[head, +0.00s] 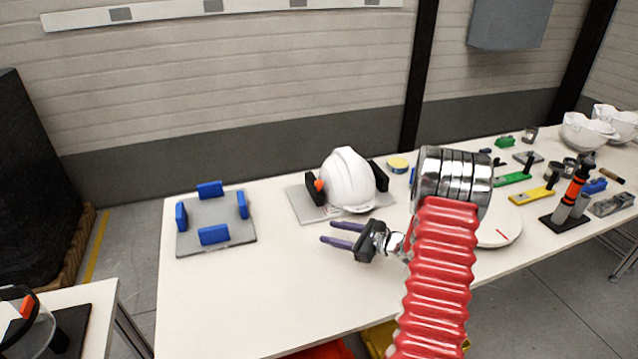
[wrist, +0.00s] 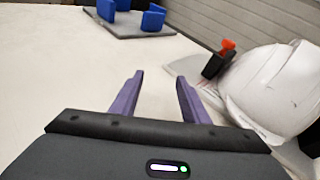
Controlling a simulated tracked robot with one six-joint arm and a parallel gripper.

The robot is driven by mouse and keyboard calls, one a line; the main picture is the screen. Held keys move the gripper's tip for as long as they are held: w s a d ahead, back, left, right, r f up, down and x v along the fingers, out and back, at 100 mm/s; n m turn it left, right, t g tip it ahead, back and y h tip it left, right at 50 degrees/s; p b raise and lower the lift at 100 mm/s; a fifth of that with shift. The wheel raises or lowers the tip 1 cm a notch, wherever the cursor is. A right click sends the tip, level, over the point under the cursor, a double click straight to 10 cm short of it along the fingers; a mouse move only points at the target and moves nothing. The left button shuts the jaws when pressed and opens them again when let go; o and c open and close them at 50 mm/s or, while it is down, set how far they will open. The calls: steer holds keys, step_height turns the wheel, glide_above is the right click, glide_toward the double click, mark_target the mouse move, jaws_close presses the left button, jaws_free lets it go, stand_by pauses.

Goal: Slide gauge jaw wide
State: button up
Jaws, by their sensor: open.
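The gauge has a grey base plate (head: 299,204), a black jaw (head: 310,189) with an orange knob (head: 319,185) on the left, and a second black jaw (head: 379,175) on the right. A white helmet shell (head: 347,182) sits between the jaws. My gripper (head: 328,231) is open and empty, its purple fingers pointing left over the table in front of the gauge. In the wrist view the fingers (wrist: 160,78) are spread over bare table. The helmet (wrist: 272,88), orange knob (wrist: 228,45) and left jaw (wrist: 215,65) are to their right.
A grey plate (head: 212,222) with several blue blocks stands on the left of the table. A white round disc (head: 500,230) is right of my arm. Tools, a black and orange device (head: 577,185) and white shells (head: 585,133) fill the right side. The front left table is clear.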

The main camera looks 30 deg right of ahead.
mark_target(322, 183)
steer(key=w+d+r+m+t+h, duration=0.3)
steer(key=w+d+r+m+t, duration=0.1)
steer(key=d, duration=0.4)
step_height(322, 183, up, 2)
steer(key=shift+w+r+m, duration=0.1)
steer(key=shift+w+m, duration=0.05)
steer(key=shift+m, duration=0.45)
steer(key=shift+w, duration=0.15)
steer(key=x, duration=1.3)
steer(key=shift+w+r, duration=0.1)
steer(key=shift+w, duration=0.2)
steer(key=shift+c, duration=0.3)
jaws_close()
